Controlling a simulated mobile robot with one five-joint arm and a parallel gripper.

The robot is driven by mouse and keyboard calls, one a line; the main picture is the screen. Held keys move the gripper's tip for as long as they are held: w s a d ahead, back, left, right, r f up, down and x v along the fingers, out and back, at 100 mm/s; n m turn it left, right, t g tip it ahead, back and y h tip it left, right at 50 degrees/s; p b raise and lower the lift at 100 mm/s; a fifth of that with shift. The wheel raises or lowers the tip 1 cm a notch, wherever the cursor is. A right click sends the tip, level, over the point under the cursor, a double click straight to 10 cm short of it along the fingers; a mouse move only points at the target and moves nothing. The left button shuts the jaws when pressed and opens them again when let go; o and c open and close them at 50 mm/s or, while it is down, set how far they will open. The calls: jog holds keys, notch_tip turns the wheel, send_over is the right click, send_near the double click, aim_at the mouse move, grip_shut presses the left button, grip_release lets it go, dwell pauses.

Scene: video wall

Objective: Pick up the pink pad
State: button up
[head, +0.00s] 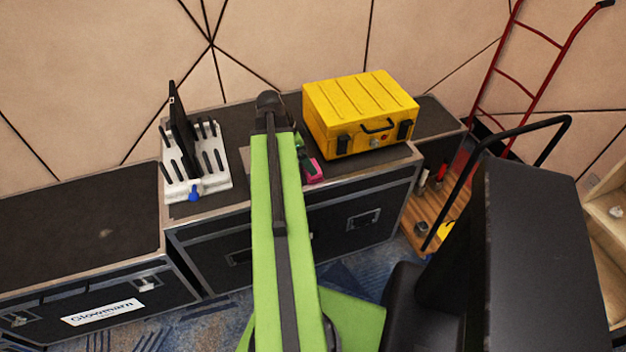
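The pink pad (317,171) lies near the front edge of the black road case top, in front of the yellow case. Only a small part of it shows to the right of my green arm. My gripper (308,167) is mostly hidden behind my arm. A dark piece of it shows right at the pad and overlaps it in the picture. I cannot tell whether it touches the pad or whether its fingers are open or shut.
A yellow case (360,106) stands close behind and right of the pad. A white slotted rack (197,162) holds a dark upright device (180,125), with a small blue item (195,193) in front. A red hand truck (545,75) leans at the right.

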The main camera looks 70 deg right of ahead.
jog(key=shift+b+x, duration=0.3)
jog(key=shift+x, duration=0.75)
